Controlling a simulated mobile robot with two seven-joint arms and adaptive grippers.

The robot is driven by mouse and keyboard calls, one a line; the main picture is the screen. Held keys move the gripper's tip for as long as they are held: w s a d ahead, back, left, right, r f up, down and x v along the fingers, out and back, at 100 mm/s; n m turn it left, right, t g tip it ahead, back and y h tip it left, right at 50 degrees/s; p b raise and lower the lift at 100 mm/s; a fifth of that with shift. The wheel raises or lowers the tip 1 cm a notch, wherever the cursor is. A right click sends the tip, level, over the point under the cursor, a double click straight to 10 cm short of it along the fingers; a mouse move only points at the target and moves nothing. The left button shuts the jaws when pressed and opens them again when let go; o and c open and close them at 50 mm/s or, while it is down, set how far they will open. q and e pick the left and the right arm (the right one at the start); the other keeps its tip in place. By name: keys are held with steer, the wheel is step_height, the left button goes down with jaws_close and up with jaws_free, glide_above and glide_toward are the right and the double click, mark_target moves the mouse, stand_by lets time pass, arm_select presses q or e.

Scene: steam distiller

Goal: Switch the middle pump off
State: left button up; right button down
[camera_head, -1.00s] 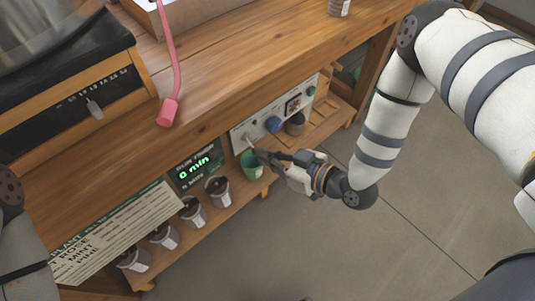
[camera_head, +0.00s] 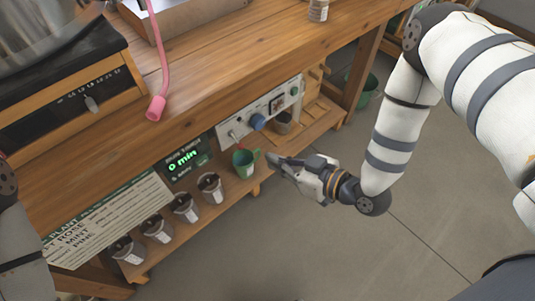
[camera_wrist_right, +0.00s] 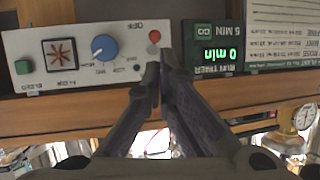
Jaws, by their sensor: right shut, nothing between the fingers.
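A white control panel (camera_head: 268,112) is set in the bench front below the top. It carries a blue knob (camera_head: 257,122), a green button (camera_head: 294,91) and a small red part (camera_head: 232,135) near its left end. My right gripper (camera_head: 270,158) is shut and empty, in front of and below that end, apart from the panel. In the right wrist view the panel (camera_wrist_right: 85,85) appears upside down, and the closed fingertips (camera_wrist_right: 159,70) overlap the area just below the red part (camera_wrist_right: 154,36). I cannot identify a middle pump. My left gripper is out of view.
A green mug (camera_head: 245,163) and several grey cups (camera_head: 185,208) stand on the shelf below. A timer display (camera_head: 183,163) reads 0 min. A pink hose (camera_head: 156,107) hangs onto the bench top. Open floor lies right of the bench.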

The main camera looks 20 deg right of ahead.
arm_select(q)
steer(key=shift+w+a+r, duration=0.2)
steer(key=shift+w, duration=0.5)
arm_select(e)
steer(key=v, duration=0.5)
steer(key=shift+s+d+f, duration=0.2)
steer(key=shift+s+f, duration=0.1)
steer(key=shift+s, duration=0.05)
steer(key=s+a+f+m+g+h+p, duration=0.1)
steer(key=s+f+g, duration=0.15)
steer(key=s, duration=0.25)
steer(key=s+f+m+g+h+p, duration=0.1)
steer(key=s+f+g+h+p, duration=0.1)
steer(key=s+g, duration=0.2)
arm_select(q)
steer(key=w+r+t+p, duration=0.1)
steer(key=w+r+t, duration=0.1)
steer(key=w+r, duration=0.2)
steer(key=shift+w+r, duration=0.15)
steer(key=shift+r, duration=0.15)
arm_select(e)
steer(key=s+d+r+m+g+h, duration=0.1)
steer(key=s+g, duration=0.3)
steer(key=s, duration=0.5)
steer(key=s+d+r+m+g+h, duration=0.1)
steer(key=s+d+m+g+h, duration=0.2)
steer(key=s, duration=0.7)
steer(key=shift+d+g, duration=0.25)
steer(key=shift+g, duration=0.2)
